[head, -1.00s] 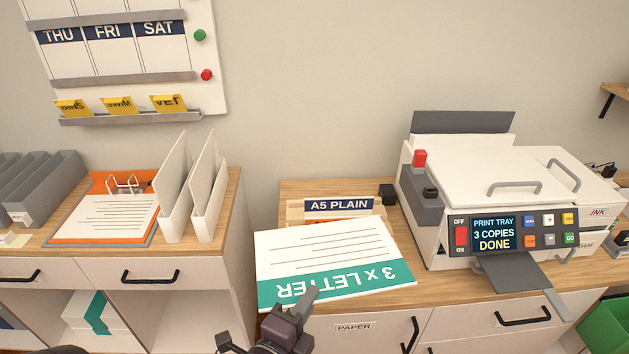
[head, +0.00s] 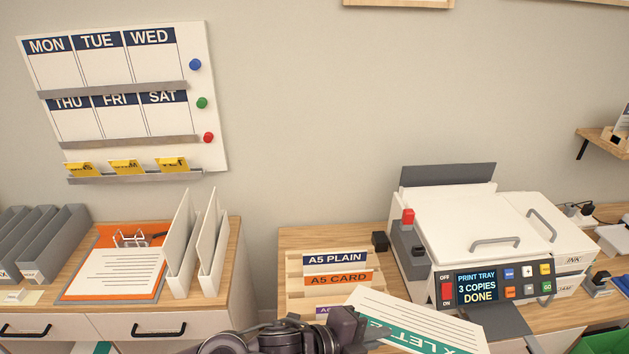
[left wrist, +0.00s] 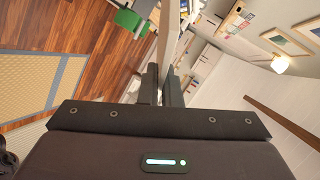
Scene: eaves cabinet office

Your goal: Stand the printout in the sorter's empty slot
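The printout (head: 425,318) is a white sheet with grey lines and a teal band with large lettering. It is at the bottom of the head view, tilted and cut off by the lower edge. My left gripper (head: 358,328) is at its left edge, shut on it. In the left wrist view the closed fingers (left wrist: 162,88) hold the sheet (left wrist: 168,30), seen nearly edge-on. A grey sorter (head: 42,250) with upright dividers stands at the far left, partly cut off. Its slots look empty where visible. My right gripper is not in view.
A wooden rack (head: 292,285) with A5 labels stands behind the printout. The printer (head: 470,225) is at the right. A gap separates the two cabinets.

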